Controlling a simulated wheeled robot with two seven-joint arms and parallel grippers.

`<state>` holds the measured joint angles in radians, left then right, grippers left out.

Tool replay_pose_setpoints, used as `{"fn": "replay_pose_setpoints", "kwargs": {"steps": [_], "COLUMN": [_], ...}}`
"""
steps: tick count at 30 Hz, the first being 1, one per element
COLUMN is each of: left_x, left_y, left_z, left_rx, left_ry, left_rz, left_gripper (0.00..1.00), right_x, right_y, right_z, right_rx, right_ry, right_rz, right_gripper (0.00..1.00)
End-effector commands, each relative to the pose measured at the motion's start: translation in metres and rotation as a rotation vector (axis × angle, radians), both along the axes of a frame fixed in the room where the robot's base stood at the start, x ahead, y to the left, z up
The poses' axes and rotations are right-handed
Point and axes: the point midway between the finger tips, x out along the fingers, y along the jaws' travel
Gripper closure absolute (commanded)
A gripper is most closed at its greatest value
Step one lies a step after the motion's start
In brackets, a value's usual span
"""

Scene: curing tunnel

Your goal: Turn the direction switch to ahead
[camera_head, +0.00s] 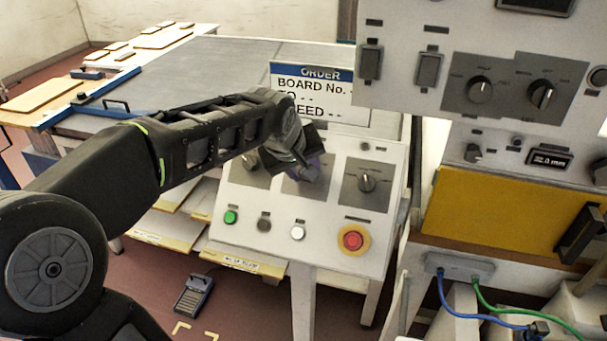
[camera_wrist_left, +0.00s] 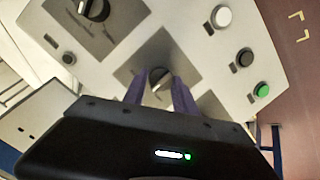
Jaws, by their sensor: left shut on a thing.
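A sloped control console (camera_head: 262,208) carries three rotary knobs on dark plates. My left gripper (camera_head: 308,172) reaches over the middle plate and hides most of its knob in the head view. In the left wrist view the two purple fingers of my left gripper (camera_wrist_left: 160,92) stand on either side of the middle knob (camera_wrist_left: 158,77), shut on it. Its light pointer line shows, but its position labels are too small to read. The right knob (camera_head: 367,182) is free, and it also shows in the left wrist view (camera_wrist_left: 92,8). The left knob (camera_head: 250,165) is partly hidden by my arm.
Below the knobs are a green button (camera_head: 231,216), a dark button (camera_head: 264,224), a white button (camera_head: 297,232) and a red stop button (camera_head: 353,240). An order sign (camera_head: 312,88) stands behind. A grey switch cabinet (camera_head: 400,85) overhangs at the right, above a yellow panel (camera_head: 500,215).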

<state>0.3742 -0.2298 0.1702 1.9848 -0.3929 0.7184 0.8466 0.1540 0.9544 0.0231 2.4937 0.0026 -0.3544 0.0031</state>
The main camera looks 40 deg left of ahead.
Motion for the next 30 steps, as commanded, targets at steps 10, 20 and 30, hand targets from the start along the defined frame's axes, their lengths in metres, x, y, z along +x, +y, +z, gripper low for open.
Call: {"fn": "replay_pose_setpoints", "kwargs": {"steps": [10,20,30], "left_x": [0.001,0.001,0.001], "left_y": [-0.002,-0.004,-0.004], "left_z": [-0.003,-0.003,-0.002], "left_rx": [0.220,0.416,0.535], "left_ry": [0.076,0.147,0.190], "left_rz": [-0.234,-0.442,-0.569], "left_gripper": [1.00,1.00,1.00], "right_x": [0.002,0.003,0.003], "right_y": [0.001,0.001,0.001], "right_z": [-0.022,-0.038,-0.047], "right_rx": [0.005,0.005,0.005], "right_ry": [-0.007,-0.009,-0.010], "right_rz": [0.002,0.002,0.002], "right_gripper": [1.00,1.00,1.00]}}
